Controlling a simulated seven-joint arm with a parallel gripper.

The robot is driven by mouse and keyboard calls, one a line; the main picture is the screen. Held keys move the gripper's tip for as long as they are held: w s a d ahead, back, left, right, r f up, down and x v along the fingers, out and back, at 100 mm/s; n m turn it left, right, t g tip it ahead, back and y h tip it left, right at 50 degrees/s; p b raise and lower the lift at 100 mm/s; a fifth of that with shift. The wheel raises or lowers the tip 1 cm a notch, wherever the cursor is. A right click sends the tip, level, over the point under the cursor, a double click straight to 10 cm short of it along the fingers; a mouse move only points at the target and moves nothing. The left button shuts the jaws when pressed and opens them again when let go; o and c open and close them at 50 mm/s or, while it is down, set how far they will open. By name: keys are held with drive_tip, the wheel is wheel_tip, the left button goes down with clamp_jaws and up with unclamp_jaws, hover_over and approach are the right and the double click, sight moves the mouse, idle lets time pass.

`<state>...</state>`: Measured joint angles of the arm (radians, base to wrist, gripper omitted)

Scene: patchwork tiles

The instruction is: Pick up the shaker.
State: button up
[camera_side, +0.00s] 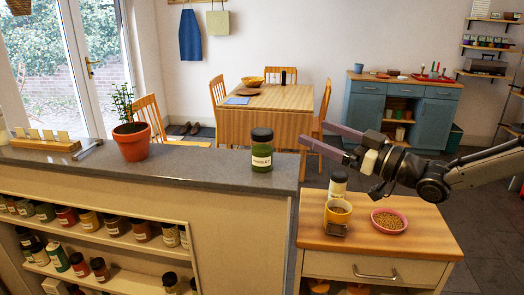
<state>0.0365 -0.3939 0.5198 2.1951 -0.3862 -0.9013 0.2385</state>
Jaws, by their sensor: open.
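A white shaker-like container (337,188) with a dark top stands upright on the wooden-topped cabinet (425,235), just behind a yellow mug (338,213) that hides its lower part. A green jar (262,158) with a black lid and a pale label stands upright on the grey counter (200,170), near its right end. I cannot tell for certain which of the two is the shaker. My gripper (316,134) reaches in from the right, above and behind the white container and to the right of the green jar. Its two mauve fingers are apart with nothing between them.
A pink bowl of small brown grains (389,220) sits right of the mug. A small grey item (333,230) is at the mug's front. A potted plant (132,142) stands farther left on the counter. Shelves below hold several jars. The counter between plant and green jar is clear.

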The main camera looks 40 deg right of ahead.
drive_tip(key=g, duration=0.1)
approach(271, 151)
drive_tip(key=x, duration=0.7)
drive_tip(key=shift+w+d+r, duration=0.1)
drive_tip(key=shift+w+d, duration=0.05)
drive_tip(key=shift+w, duration=0.2)
drive_tip(key=shift+a+x, duration=0.15)
drive_tip(key=shift+x, duration=1.2)
drive_tip(key=shift+a+x, duration=0.15)
drive_tip(key=shift+x, duration=1.15)
drive_tip(key=c, duration=1.6)
